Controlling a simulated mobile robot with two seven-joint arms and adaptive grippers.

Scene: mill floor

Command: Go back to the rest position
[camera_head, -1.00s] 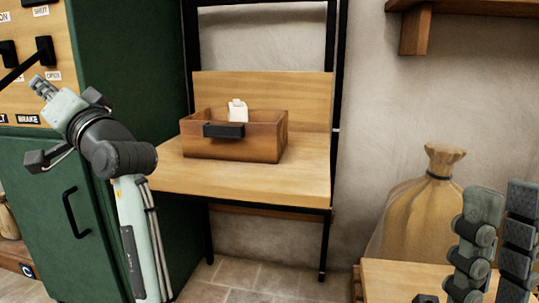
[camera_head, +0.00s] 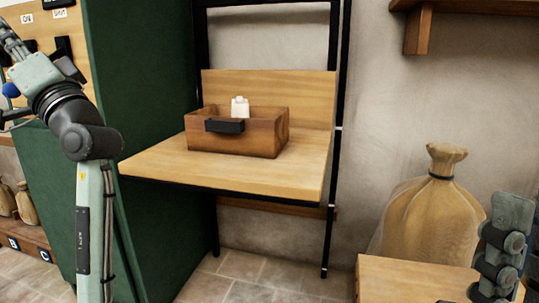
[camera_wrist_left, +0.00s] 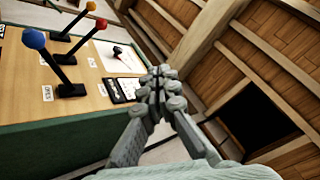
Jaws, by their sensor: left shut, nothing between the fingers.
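My left gripper (camera_head: 8,40) is at the upper left edge of the head view, partly cut off, in front of the lever panel. In the left wrist view its fingers (camera_wrist_left: 160,85) are together with nothing between them, apart from the levers. Part of my right gripper (camera_head: 505,245) shows at the lower right edge of the head view, over a wooden surface. The frame edge cuts it off, so I cannot tell how far its fingers are apart.
The wooden panel (camera_wrist_left: 60,100) carries levers with blue (camera_wrist_left: 33,38), red (camera_wrist_left: 101,23) and orange (camera_wrist_left: 90,6) knobs. A wooden drawer box (camera_head: 255,140) sits on a shelf table (camera_head: 220,178) beside the green cabinet (camera_head: 130,100). A tied sack (camera_head: 435,215) stands at right.

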